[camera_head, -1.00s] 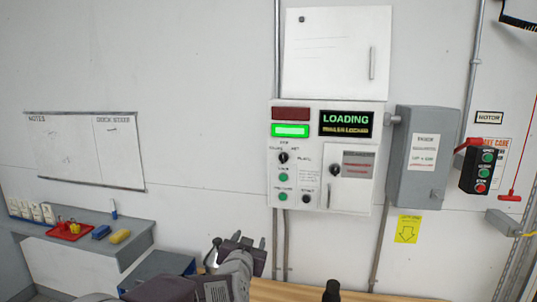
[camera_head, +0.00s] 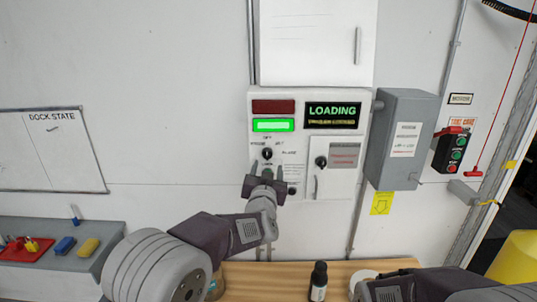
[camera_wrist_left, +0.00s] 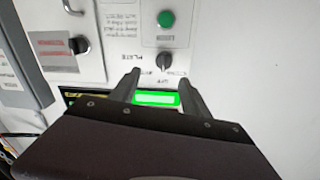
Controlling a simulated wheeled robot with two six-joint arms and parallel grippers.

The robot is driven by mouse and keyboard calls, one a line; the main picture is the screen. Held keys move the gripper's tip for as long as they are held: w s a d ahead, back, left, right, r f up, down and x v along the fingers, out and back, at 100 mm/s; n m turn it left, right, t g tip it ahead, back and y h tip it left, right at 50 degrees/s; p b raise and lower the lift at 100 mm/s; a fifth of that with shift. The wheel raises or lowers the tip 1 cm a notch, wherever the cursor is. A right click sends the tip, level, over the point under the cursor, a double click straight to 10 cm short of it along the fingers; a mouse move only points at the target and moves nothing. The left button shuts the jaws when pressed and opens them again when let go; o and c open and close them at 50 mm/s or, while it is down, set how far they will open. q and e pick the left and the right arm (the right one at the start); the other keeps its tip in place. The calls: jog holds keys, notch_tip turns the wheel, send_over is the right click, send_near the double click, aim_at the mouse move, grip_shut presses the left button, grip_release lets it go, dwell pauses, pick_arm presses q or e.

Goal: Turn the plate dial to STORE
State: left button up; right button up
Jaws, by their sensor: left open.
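The plate dial (camera_head: 267,153) is a small black round knob on the white control panel (camera_head: 312,206). It also shows in the left wrist view (camera_wrist_left: 164,60), upside down with PLATE lettering beside it. The small position labels around it are too blurred to read surely, and I cannot tell where its pointer stands. My left gripper (camera_head: 265,170) is open in front of the panel, its fingers just below and either side of the dial. In the left wrist view the open fingers (camera_wrist_left: 157,80) have the dial ahead between them, apparently untouched.
A green-lit bar (camera_head: 273,125) and a LOADING display (camera_head: 332,115) sit above. A second black knob (camera_head: 321,162) is on a small door to the right. A grey box (camera_head: 402,140) juts out further right. A dark bottle (camera_head: 318,281) stands on the wooden bench (camera_head: 342,270) below.

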aim_at(267, 157)
pick_arm(q)
jog(key=w+p, duration=0.1)
jog(key=w, duration=0.1)
jog(key=w+a+p, duration=0.1)
jog(key=w, duration=0.2)
jog(key=shift+a, duration=0.15)
jog(key=w+p, duration=0.1)
jog(key=w, duration=0.2)
jog(key=shift+d+f+p, duration=0.1)
jog(key=shift+d+p, duration=0.2)
jog(key=shift+p, duration=0.1)
jog(key=shift+w+d, duration=0.3)
jog(key=shift+d, duration=0.15)
jog(key=shift+w+a+f, duration=0.1)
jog(key=shift+w+a, duration=0.05)
jog(key=shift+a, duration=0.15)
jog(key=shift+c, duration=0.3)
jog(key=shift+a, duration=0.1)
jog(key=c, duration=0.5)
jog(key=shift+d, duration=0.2)
grip_shut()
pick_arm(e)
jog(key=r, duration=0.4)
jog(key=shift+w+a+r, duration=0.2)
jog(key=shift+w+a, duration=0.1)
jog(key=shift+w, duration=0.1)
